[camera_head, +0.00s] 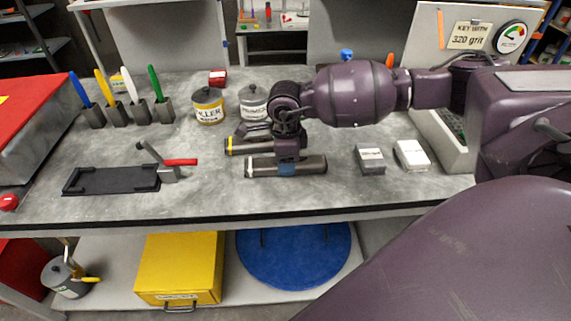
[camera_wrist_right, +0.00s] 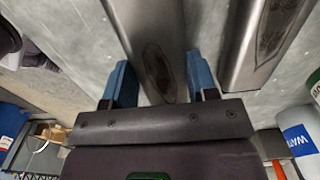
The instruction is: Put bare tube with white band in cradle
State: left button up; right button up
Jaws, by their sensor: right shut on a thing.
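The bare metal tube with the white band (camera_head: 312,165) lies crosswise at the middle of the bench, its band at the left end. My right gripper (camera_head: 287,169) reaches down over its middle, with blue fingertips shut on it. In the right wrist view the tube (camera_wrist_right: 145,35) runs between the blue fingertips (camera_wrist_right: 160,82). I cannot tell whether it touches the bench. A similar tube with a yellow band (camera_head: 233,146) lies just behind it, partly hidden by my gripper. The black cradle (camera_head: 112,181), with a red-handled clamp (camera_head: 170,172) at its right end, appears empty. My left gripper is not in view.
Filler (camera_head: 209,107) and primer (camera_head: 253,102) cans stand behind the tubes. A grey block (camera_head: 370,159) and a white block (camera_head: 411,155) sit to the right. The bench between cradle and tube is clear.

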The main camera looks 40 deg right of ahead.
jog(key=shift+r, duration=0.1)
notch_tip(320, 180, up, 20)
jog(key=p, duration=0.1)
dwell(0.4)
